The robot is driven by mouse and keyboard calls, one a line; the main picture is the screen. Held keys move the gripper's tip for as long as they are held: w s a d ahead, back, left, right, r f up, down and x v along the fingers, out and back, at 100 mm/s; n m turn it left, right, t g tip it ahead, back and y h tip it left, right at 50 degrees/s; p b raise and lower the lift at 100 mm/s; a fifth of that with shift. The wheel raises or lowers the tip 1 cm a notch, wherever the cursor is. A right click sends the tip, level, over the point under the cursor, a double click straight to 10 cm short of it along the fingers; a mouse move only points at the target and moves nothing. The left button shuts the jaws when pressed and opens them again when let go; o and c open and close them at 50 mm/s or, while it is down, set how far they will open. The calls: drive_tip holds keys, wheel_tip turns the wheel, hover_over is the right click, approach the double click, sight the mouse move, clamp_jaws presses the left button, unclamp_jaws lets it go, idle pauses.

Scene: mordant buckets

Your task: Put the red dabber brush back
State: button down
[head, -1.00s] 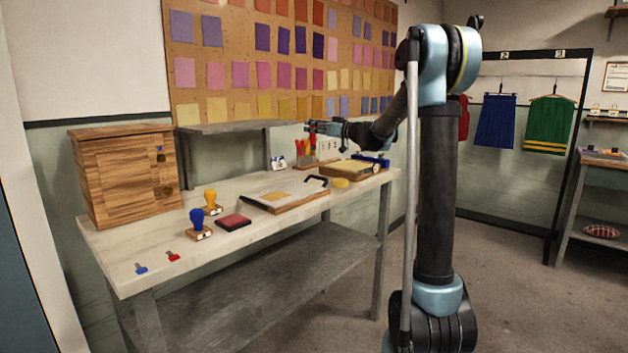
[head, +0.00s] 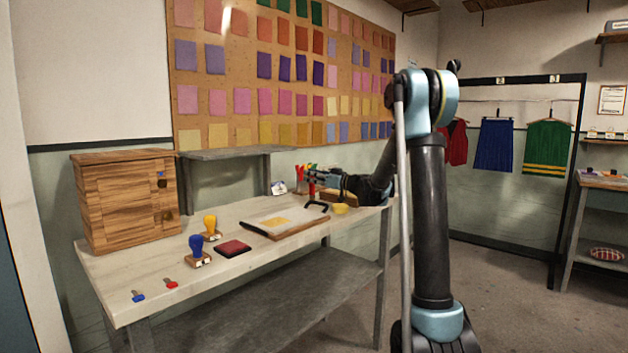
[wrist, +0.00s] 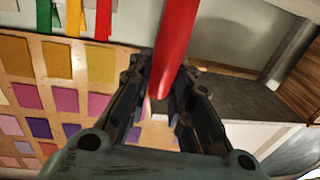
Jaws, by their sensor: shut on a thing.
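My gripper (wrist: 166,88) is shut on the red dabber brush (wrist: 174,45), whose red handle runs between the fingers in the wrist view. In the head view my gripper (head: 318,176) is low over the back right of the workbench, with a bit of red (head: 312,188) at its fingers. Several coloured brush handles (head: 304,168) stand just behind it. Green (wrist: 44,16), yellow (wrist: 76,14) and red (wrist: 104,18) upright strips show at the top left of the wrist view. The lower end of the held brush and its holder are hidden.
The workbench (head: 140,270) carries a wooden cabinet (head: 125,205), a board with a black handle (head: 280,222), a yellow stamp (head: 211,226), a blue stamp (head: 197,246), a red ink pad (head: 233,248) and a yellow sponge-like piece (head: 340,209). A grey shelf (head: 235,153) stands left of my gripper.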

drive_tip(key=c, duration=1.5)
unclamp_jaws()
drive_tip(key=shift+f, duration=0.1)
drive_tip(key=shift+o, duration=0.2)
